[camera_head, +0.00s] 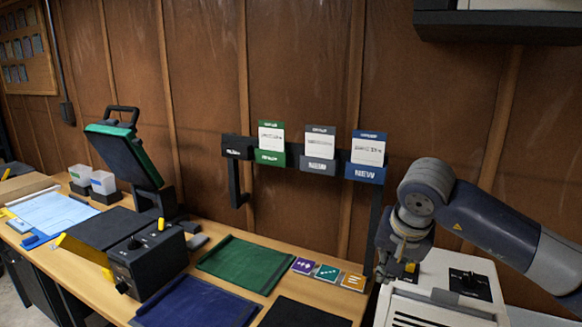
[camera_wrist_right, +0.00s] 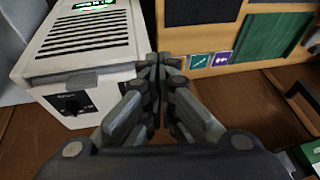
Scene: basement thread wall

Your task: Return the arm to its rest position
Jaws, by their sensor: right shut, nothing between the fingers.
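My right arm (camera_head: 500,225) comes in from the right in the head view, bent at the elbow, with the forearm hanging down. My right gripper (camera_head: 388,262) points down beside the white machine, in front of the wall. In the right wrist view, the right gripper (camera_wrist_right: 159,66) has its fingers together with nothing between them. It is close to the white machine (camera_wrist_right: 90,45) and the bench edge; I cannot tell whether it touches either. My left arm and left gripper are not in view.
The white machine (camera_head: 440,290) stands right of the wooden bench (camera_head: 225,228). Green (camera_head: 245,262) and blue (camera_head: 195,302) mats, small coloured cards (camera_head: 327,272) and a black control box (camera_head: 150,262) are on the bench. Card holders (camera_head: 320,150) hang on the wall; a dark shelf (camera_head: 500,28) overhangs upper right.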

